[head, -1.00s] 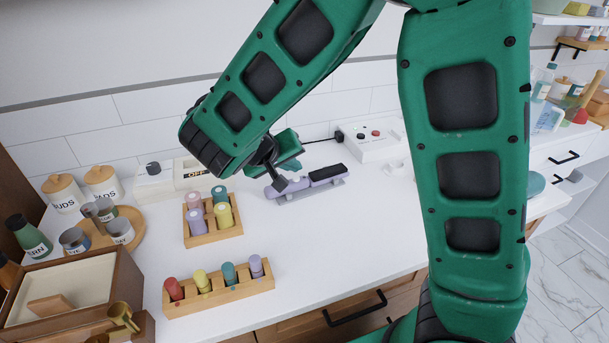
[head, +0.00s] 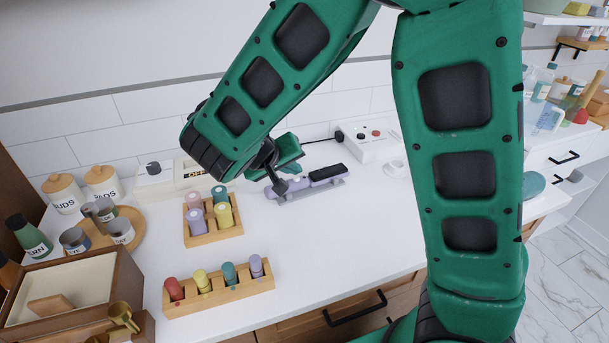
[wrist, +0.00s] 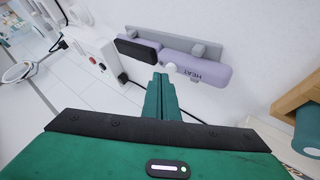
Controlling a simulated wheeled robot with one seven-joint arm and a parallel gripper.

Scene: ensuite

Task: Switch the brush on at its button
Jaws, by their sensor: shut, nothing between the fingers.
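The brush (head: 300,184) is a lavender bar with a black end, resting in a grey cradle on the white counter. In the wrist view its lavender body (wrist: 215,72) carries dark lettering like "HEAT", and its black part (wrist: 137,50) is on the left. A small round white knob (wrist: 171,68), which looks like the button, sits on the near side of the body. My gripper (head: 280,187) is shut and empty, pointing down at the brush. In the wrist view its fingertips (wrist: 160,76) are right beside the white knob; whether they touch it I cannot tell.
A white box (head: 366,140) with red and dark knobs stands behind right, with a black cable along the wall. A wooden rack (head: 214,232) of rollers stands left of the brush; another rack (head: 220,292) is nearer. The counter in front of the brush is clear.

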